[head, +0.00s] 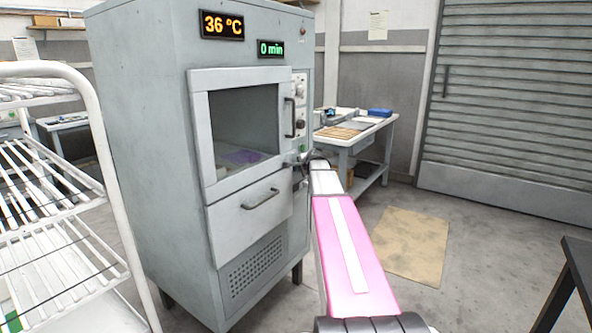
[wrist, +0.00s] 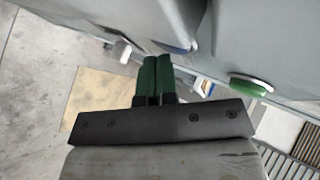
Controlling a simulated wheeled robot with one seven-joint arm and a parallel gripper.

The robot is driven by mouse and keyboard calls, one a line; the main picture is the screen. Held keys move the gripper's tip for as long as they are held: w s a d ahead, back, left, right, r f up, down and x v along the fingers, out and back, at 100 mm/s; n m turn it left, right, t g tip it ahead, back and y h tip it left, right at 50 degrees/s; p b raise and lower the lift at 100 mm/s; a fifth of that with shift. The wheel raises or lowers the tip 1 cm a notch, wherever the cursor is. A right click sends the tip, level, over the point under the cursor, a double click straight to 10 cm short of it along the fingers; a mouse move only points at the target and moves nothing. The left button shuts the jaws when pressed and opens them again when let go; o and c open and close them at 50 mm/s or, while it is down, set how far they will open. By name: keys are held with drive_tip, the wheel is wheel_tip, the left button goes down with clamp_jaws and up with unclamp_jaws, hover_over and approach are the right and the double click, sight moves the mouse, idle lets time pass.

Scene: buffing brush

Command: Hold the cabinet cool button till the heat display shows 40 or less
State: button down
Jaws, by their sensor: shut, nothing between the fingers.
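The grey cabinet (head: 150,150) stands left of centre in the head view. Its heat display (head: 222,25) reads 36 °C in orange. My gripper (head: 312,158) is at the right edge of the cabinet's front, low on the control strip, small and partly hidden by my arm. In the wrist view my gripper (wrist: 158,60) has its green fingers shut together with nothing between them. A blue-rimmed round part (wrist: 184,47), perhaps the cool button, shows just right of the fingertips; contact cannot be told. A green button (wrist: 250,86) sits farther right, apart from the fingers.
A green timer display (head: 270,48) reads 0 min. The cabinet has a windowed door (head: 201,135) and a lower drawer (head: 235,222), both shut. A white wire rack (head: 95,110) stands left, a workbench (head: 352,138) behind. Floor with a tan mat (head: 410,245) is open at right.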

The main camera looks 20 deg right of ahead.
drive_tip(key=shift+s, duration=0.15)
drive_tip(key=s+d, duration=0.1)
drive_tip(key=s, duration=0.1)
drive_tip(key=s+d, duration=0.2)
drive_tip(key=shift+s+d, duration=0.2)
drive_tip(key=shift+s, duration=0.05)
idle(0.4)
drive_tip(key=s+a+f+n+g, duration=0.8)
drive_tip(key=s+a+f+n, duration=0.3)
drive_tip(key=s+a+f, duration=0.95)
drive_tip(key=s+a+f+n+g, duration=0.1)
drive_tip(key=s+a+f+n, duration=0.1)
drive_tip(key=s, duration=0.4)
drive_tip(key=s+a+f+n+g, duration=0.2)
drive_tip(key=s+f+n, duration=0.1)
drive_tip(key=s, duration=0.3)
drive_tip(key=shift+s+g+h, duration=0.2)
drive_tip(key=shift+g+h, duration=0.1)
drive_tip(key=shift+h, duration=0.1)
